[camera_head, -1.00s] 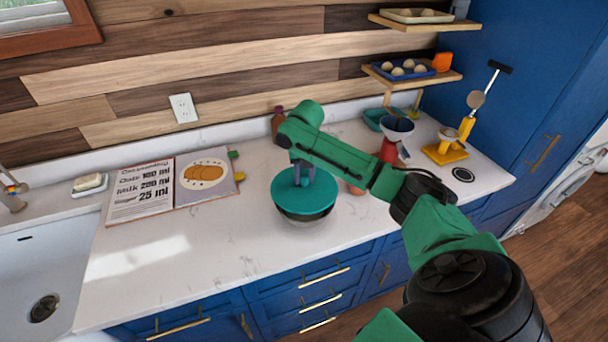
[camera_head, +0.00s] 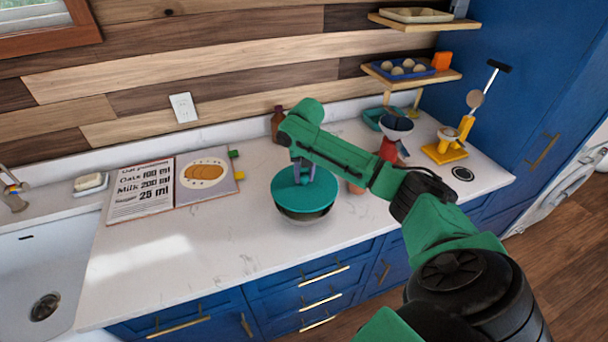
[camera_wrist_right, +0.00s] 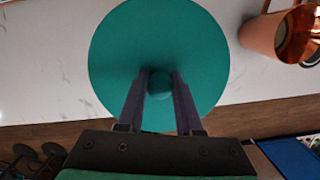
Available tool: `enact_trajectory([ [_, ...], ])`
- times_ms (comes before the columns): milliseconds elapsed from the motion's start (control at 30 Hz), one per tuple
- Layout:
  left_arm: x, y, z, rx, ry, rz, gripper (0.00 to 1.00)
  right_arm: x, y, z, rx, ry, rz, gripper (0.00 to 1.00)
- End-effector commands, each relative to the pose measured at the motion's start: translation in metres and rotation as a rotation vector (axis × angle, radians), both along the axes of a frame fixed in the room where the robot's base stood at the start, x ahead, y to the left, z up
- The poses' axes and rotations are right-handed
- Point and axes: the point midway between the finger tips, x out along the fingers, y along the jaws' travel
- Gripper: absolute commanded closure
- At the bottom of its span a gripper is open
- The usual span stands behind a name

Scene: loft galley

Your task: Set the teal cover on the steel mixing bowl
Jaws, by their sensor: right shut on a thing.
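The teal cover (camera_head: 300,193) is a round disc, level or nearly so, directly above the steel mixing bowl (camera_head: 305,216). Only the front of the bowl shows below the cover's edge. I cannot tell whether the cover touches the rim or hovers just over it. My right gripper (camera_head: 304,177) comes down from above with its fingers on the cover's central knob. In the right wrist view the teal cover (camera_wrist_right: 159,35) fills the middle and hides the bowl. The fingers (camera_wrist_right: 160,84) are closed on either side of its round knob. My left gripper is out of view.
A copper mug (camera_wrist_right: 283,35) stands close to the bowl, partly behind my right arm in the head view. An open recipe book (camera_head: 175,187) lies to the left. A brown bottle (camera_head: 277,123) stands behind. A yellow stand (camera_head: 445,150) is at the right.

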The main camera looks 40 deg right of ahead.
Motion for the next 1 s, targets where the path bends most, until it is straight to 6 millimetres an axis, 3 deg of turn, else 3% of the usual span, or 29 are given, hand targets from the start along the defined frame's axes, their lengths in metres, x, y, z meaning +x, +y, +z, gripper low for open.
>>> enact_trajectory([
  [1000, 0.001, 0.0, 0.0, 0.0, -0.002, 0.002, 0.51, 0.001, 0.0, -0.013, 0.0, 0.0, 0.0, 1.0],
])
